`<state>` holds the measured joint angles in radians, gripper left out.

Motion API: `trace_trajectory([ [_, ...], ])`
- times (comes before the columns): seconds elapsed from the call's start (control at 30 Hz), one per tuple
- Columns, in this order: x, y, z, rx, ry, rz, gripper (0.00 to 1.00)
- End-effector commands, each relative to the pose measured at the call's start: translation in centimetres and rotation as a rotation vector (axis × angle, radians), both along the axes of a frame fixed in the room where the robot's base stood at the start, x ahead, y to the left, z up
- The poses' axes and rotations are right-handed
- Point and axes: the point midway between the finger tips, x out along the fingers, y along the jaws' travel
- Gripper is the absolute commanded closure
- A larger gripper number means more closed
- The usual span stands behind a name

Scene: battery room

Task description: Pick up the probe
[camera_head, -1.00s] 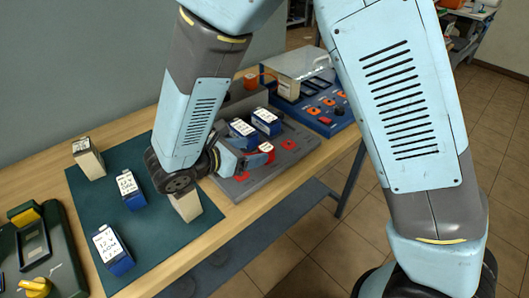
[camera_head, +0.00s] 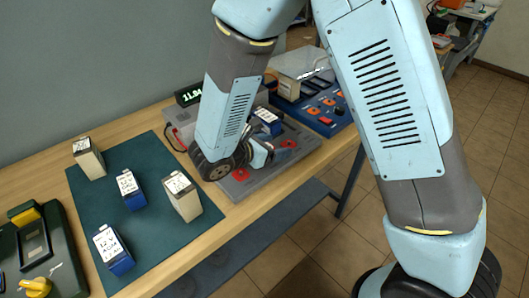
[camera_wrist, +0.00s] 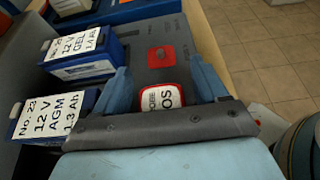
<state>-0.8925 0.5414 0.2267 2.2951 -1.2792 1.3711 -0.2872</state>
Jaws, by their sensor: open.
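The probe (camera_wrist: 160,97), red with a white label that seems to read "PROBE POS", shows in the wrist view between the two blue fingers of my gripper (camera_wrist: 160,68). The fingers are apart on either side of it; I cannot tell whether they touch it. In the head view my gripper (camera_head: 262,154) is low over the grey tester (camera_head: 236,190), and my arm hides the probe there. The tester has red pads, one (camera_wrist: 161,54) just beyond the probe in the wrist view.
Two blue batteries, GEL (camera_wrist: 80,52) and AGM (camera_wrist: 52,118), stand left of my gripper in the wrist view. Several batteries stand on the green mat (camera_head: 150,226). A display (camera_head: 189,95) is behind the tester. A blue device (camera_head: 318,110) stands beyond. The bench's front edge is close.

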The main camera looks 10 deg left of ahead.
Motion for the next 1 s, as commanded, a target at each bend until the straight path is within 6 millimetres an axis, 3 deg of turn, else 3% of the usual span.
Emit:
trace_trajectory([
  [0.13, -0.01, 0.01, 0.01, 0.000, 0.000, 0.000, 0.28],
  [0.77, -0.04, 0.04, 0.02, 0.000, 0.000, 0.000, 0.88],
  [1.0, -0.04, 0.05, 0.17, 0.000, 0.000, 0.000, 0.90],
])
